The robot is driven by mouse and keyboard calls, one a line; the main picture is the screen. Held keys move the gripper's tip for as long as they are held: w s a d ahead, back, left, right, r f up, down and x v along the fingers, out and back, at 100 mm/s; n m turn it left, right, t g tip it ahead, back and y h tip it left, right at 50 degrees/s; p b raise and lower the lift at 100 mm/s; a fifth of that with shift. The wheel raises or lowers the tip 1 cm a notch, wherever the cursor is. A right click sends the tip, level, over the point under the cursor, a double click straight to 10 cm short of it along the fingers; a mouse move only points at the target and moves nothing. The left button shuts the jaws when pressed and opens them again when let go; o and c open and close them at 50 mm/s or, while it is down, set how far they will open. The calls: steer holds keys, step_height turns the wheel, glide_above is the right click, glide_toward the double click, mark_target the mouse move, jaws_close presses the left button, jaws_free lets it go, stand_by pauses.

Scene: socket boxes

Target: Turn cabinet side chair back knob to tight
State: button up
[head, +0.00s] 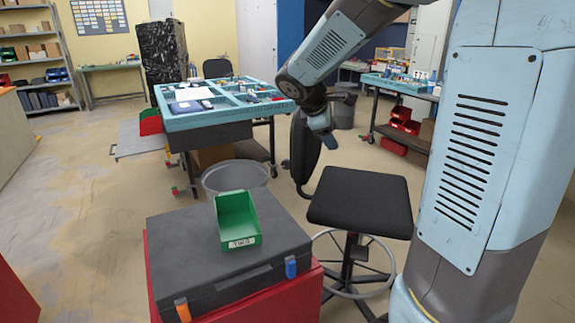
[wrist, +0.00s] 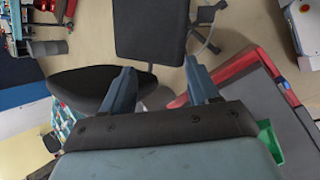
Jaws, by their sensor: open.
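A black chair (head: 360,197) with a square seat stands right of the red cabinet (head: 152,277). Its dark backrest (head: 304,165) rises at the far left side of the seat. In the wrist view the seat (wrist: 150,32) is at the top and the backrest (wrist: 80,84) at left, partly behind a finger. My gripper (head: 308,154) is at the backrest in the head view and partly covers it. I cannot make out the knob; contact with the backrest cannot be told.
A dark case (head: 180,237) with a green bin (head: 238,220) lies on the red cabinet. A grey waste bin (head: 207,182) stands behind it. A blue-topped workbench (head: 185,124) is beyond. Open floor (head: 80,215) lies to the left.

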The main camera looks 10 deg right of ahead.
steer(key=w+a+f+n+t+h, duration=0.2)
steer(key=w+a+f+n, duration=0.3)
steer(key=w+f+n, duration=0.5)
steer(key=w+a+f+n+t+h, duration=0.1)
steer(key=w+a+f+n+t, duration=0.35)
steer(key=w, duration=0.95)
steer(key=n+h, duration=0.1)
steer(key=n, duration=0.7)
glide_toward(288, 164)
steer(key=shift+m, duration=0.25)
steer(key=x, duration=0.8)
steer(key=w+a+x, duration=0.1)
steer(key=x, duration=0.4)
steer(key=shift+a+f, duration=0.15)
steer(key=shift+f, duration=0.1)
steer(key=c, duration=0.7)
steer(key=shift+o, duration=0.2)
steer(key=shift+m+y, duration=0.7)
steer(key=shift+m, duration=0.3)
